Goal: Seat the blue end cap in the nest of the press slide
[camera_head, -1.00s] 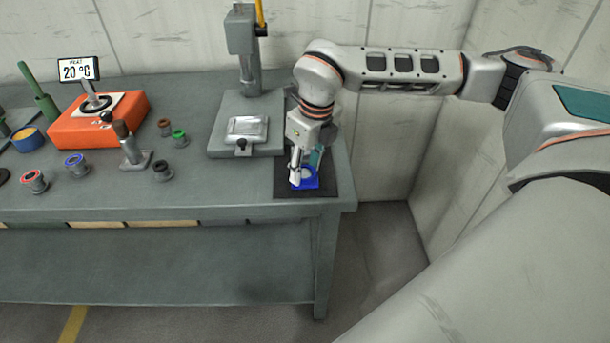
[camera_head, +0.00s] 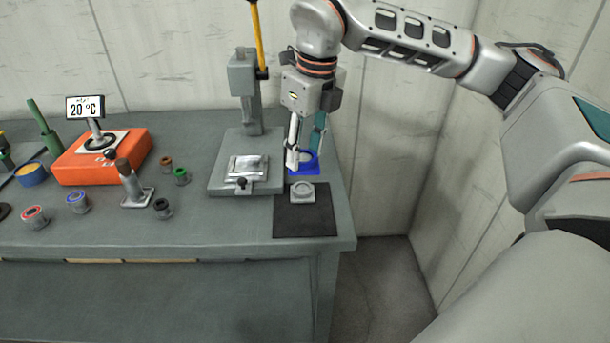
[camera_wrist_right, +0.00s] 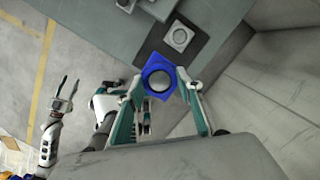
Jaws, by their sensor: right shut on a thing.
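The blue end cap (camera_head: 311,167), a square piece with a round collar, hangs in the air in my right gripper (camera_head: 305,160). The gripper points down and is shut on the cap. The right wrist view shows the cap (camera_wrist_right: 150,72) between the two fingertips. In the head view it is above and behind a grey block on the mat. The press slide (camera_head: 247,167), a silvery plate with a dark front knob, is left of it on the press base; its nest is not clear. My left gripper (camera_wrist_right: 66,92) shows only in the right wrist view, fingers apart and empty.
The grey block (camera_head: 302,191) sits on a black mat (camera_head: 305,222) at the table's right end. The press column (camera_head: 246,95) with its yellow lever stands behind the slide. An orange heater (camera_head: 100,160), a small upright tool (camera_head: 131,185) and several coloured bushings are to the left.

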